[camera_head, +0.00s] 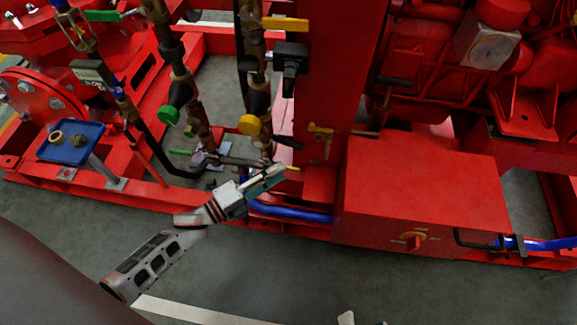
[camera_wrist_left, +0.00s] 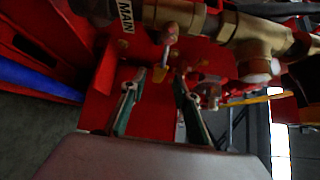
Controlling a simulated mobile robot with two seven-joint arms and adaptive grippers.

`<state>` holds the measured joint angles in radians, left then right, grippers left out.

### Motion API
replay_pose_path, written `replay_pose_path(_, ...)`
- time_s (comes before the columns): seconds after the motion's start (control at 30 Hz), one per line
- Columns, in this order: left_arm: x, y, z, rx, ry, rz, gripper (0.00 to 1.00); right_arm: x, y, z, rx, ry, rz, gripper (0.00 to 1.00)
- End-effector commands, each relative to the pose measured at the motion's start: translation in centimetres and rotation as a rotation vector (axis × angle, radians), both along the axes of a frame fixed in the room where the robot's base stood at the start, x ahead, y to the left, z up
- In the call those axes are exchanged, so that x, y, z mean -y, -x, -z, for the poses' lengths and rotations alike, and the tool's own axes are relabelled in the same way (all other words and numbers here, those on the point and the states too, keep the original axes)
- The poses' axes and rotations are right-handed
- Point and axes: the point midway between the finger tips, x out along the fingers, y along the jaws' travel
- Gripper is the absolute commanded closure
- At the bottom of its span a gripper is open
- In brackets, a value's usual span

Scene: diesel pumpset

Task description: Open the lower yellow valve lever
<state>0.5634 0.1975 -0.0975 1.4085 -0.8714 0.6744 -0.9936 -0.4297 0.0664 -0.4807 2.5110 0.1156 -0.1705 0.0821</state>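The lower yellow valve lever (camera_head: 292,168) shows as a short yellow strip at the foot of the right-hand brass pipe, just beyond my left gripper (camera_head: 277,172). In the left wrist view a small yellow tip (camera_wrist_left: 159,74), which looks like the lever seen nearly end-on, lies between the fingertips of my left gripper (camera_wrist_left: 157,82). The two fingers stand apart, one on each side of it. I cannot tell whether either touches it. The upper yellow lever (camera_head: 285,24) sticks out to the right, higher on the same pipe. Small pale tips at the bottom edge may be my right gripper (camera_head: 358,320).
A blue hose (camera_head: 290,213) runs below the left gripper. A red box (camera_head: 425,190) stands to the right and a red post (camera_head: 335,70) behind. A black-handled fitting (camera_head: 290,62) sits above.

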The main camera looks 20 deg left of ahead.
Motion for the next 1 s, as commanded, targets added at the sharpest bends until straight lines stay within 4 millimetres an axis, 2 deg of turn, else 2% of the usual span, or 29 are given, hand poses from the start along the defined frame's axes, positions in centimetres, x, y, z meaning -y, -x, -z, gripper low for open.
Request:
replay_pose_path(0.1,0.9,-1.5,0.3,-0.003,-0.001,0.0,0.69,-0.3,0.2,0.3,-0.012,-0.025,0.01,0.58)
replay_pose_path(0.3,1.8,-3.1,0.3,-0.005,0.001,-0.001,0.69,-0.5,0.2,0.2,-0.019,-0.059,0.024,0.58)
replay_pose_path(0.63,2.0,-3.4,0.2,-0.004,0.001,-0.001,0.69,-0.6,0.2,0.1,-0.018,-0.065,0.027,0.58)
replay_pose_path(0.73,2.0,-3.4,0.2,-0.004,0.001,-0.001,0.95,-0.6,0.2,0.1,-0.018,-0.065,0.027,0.58)
replay_pose_path(0.77,2.0,-3.4,0.2,-0.004,0.001,-0.001,1.0,-0.6,0.2,0.1,-0.018,-0.065,0.027,0.58)
replay_pose_path(1.0,2.0,-3.4,0.2,-0.004,-0.002,0.0,1.0,-0.6,0.1,0.0,-0.016,-0.062,0.026,0.58)
